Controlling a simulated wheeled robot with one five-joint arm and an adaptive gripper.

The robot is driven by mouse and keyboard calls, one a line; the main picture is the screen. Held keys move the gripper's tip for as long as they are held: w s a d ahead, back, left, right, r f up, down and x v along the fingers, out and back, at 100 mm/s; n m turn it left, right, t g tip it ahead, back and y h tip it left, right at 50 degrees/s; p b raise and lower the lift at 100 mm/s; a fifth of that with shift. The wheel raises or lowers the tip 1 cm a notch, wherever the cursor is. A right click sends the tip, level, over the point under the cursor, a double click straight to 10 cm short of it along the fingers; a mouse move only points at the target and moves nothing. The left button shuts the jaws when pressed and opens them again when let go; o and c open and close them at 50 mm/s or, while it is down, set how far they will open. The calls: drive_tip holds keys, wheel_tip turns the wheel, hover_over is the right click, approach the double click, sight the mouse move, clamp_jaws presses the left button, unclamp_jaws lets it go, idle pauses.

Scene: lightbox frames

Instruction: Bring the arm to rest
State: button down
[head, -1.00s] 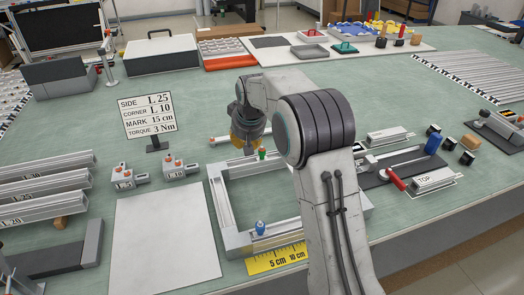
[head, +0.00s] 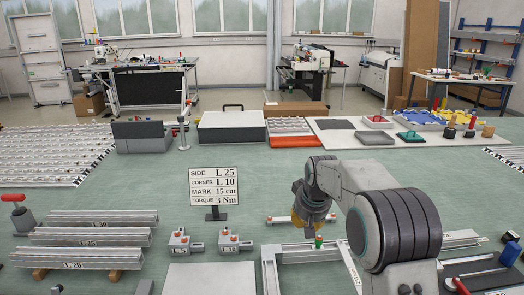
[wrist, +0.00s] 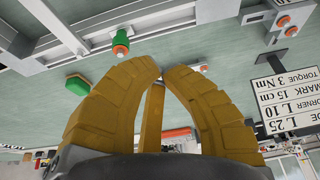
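My gripper (head: 311,228) shows in the head view with its yellow fingers pointing down, over the far side of an aluminium frame (head: 297,252) on the green table. In the wrist view my gripper (wrist: 166,71) has its curved fingers drawn in, the tips almost meeting, with a third finger behind. I see nothing held between them. My arm is bent, with its large grey joint at the lower right of the head view. A green-topped peg (head: 318,242) stands by the frame, close below the fingers in the picture; I cannot tell the gap.
A sign (head: 214,187) stands left of my gripper. Two small metal blocks (head: 229,241) sit left of the frame, and aluminium profiles (head: 95,237) lie further left. A grey case (head: 232,126) stands at the back. The table between sign and case is clear.

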drive_tip(key=s+r, duration=0.3)
drive_tip(key=s, duration=0.7)
drive_tip(key=s+r, duration=0.3)
drive_tip(key=s, duration=0.6)
drive_tip(key=s+d+f+g, duration=0.1)
drive_tip(key=s+f, duration=0.2)
drive_tip(key=s, duration=1.4)
drive_tip(key=shift+s+f, duration=0.2)
drive_tip(key=shift+s, duration=0.1)
